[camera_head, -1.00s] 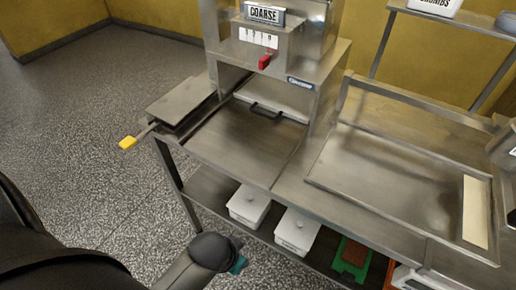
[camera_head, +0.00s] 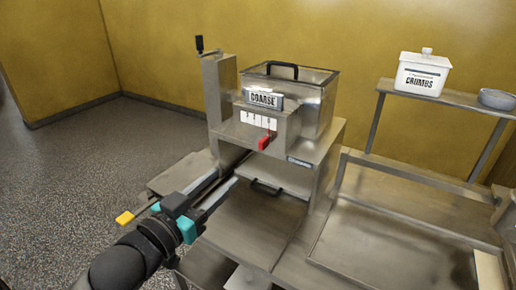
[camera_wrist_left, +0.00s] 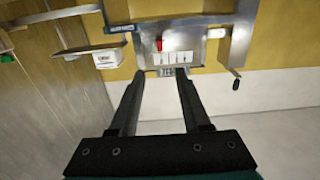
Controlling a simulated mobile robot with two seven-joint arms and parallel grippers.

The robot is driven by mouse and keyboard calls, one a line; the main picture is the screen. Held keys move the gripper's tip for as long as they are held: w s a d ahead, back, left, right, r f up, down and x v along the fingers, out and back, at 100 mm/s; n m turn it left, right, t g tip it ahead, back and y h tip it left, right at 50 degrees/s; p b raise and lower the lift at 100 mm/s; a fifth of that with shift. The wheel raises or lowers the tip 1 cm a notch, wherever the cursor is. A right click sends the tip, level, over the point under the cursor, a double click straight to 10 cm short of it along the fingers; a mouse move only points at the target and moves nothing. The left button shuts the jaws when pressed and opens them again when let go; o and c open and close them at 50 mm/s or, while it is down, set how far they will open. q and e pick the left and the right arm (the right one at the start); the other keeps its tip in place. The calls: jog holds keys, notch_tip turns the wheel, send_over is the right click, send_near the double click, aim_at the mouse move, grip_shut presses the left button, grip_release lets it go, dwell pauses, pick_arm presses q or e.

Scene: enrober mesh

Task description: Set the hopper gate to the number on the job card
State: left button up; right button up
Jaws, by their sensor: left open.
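The hopper (camera_head: 312,108) is a steel box with a COARSE plate (camera_head: 263,99) on its front. Below the plate is a white number scale (camera_head: 258,121). The red gate knob (camera_head: 264,142) sits just below the scale's right part; I cannot tell the exact number. The knob (camera_wrist_left: 159,44) and scale (camera_wrist_left: 177,58) also show in the left wrist view, upside down. My left gripper (camera_head: 228,177) is open and empty, in front of and below the knob, fingers pointing at the machine. I cannot make out a job card. My right gripper is not in view.
A crank handle (camera_head: 200,44) stands at the machine's upper left. A yellow-ended lever (camera_head: 125,217) sticks out at the left. A steel tray (camera_head: 370,225) lies at the right. A shelf (camera_head: 455,98) holds a CRUMBS tub (camera_head: 422,76) and a bowl (camera_head: 497,98).

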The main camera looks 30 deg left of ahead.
aim_at(261, 146)
pick_arm(q)
jog(key=w, duration=1)
jog(key=w+d+b, duration=0.1)
jog(key=w, duration=0.3)
jog(key=shift+w+d+f, duration=0.1)
jog(key=shift+w, duration=0.3)
grip_shut()
dwell(1.1)
